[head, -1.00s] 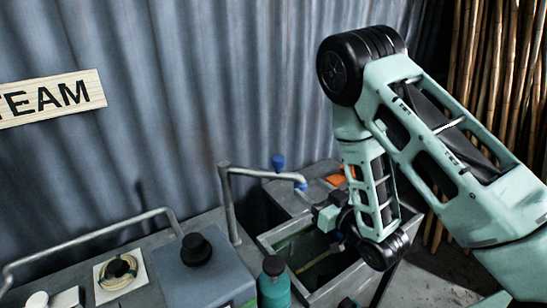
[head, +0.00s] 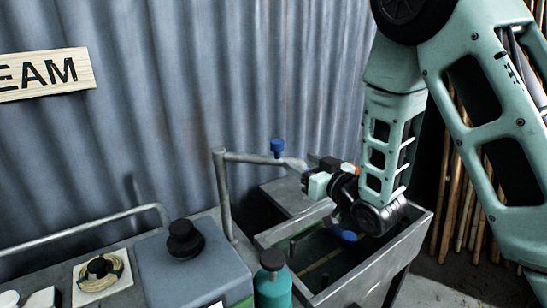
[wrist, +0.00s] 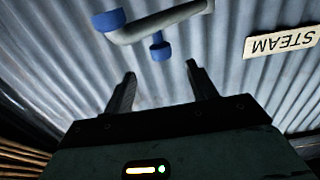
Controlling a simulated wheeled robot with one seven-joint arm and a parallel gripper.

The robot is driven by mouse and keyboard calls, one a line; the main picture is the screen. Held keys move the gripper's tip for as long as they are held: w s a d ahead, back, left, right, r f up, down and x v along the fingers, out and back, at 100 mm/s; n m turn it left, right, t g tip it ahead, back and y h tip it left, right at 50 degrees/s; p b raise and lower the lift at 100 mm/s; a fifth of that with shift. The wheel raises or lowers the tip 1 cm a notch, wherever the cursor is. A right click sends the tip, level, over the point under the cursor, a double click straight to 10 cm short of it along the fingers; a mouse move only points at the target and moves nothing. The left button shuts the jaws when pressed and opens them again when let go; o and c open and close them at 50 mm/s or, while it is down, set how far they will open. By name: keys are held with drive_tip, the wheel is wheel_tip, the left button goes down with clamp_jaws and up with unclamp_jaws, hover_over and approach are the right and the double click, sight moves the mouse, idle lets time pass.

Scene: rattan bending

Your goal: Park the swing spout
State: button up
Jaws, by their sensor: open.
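The swing spout (head: 250,157) is a grey pipe on an upright post beside the trough, its arm reaching right. In the wrist view its bent pipe (wrist: 165,22) ends in a blue tip (wrist: 108,20). In the head view this tip is not clearly visible near my gripper. A small blue knob (head: 277,147) stands out against the wall and also shows in the wrist view (wrist: 160,48). My gripper (head: 303,178) is open and close to the spout's end. In the wrist view its fingertips (wrist: 160,72) are apart, with nothing between them; the spout lies beyond them.
An open trough (head: 370,270) with a metal rim lies under my arm. A teal bottle (head: 272,287) stands at its near left corner. A grey box with a black cap (head: 190,265) is further left. Corrugated wall (head: 180,100) stands behind; bamboo poles (head: 465,190) are at the right.

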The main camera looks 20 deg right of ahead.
sight(282, 148)
drive_tip(key=p+x, duration=0.1)
drive_tip(key=x, duration=0.5)
drive_tip(key=p+x, duration=0.2)
drive_tip(key=x, duration=0.3)
drive_tip(key=shift+w+a+r+p, duration=0.1)
drive_tip(key=shift+w+r+p, duration=0.1)
drive_tip(key=shift+w+p, duration=0.15)
drive_tip(key=shift+w+a+f, duration=0.15)
drive_tip(key=shift+w+a, duration=0.05)
drive_tip(key=shift+w, duration=0.4)
clamp_jaws()
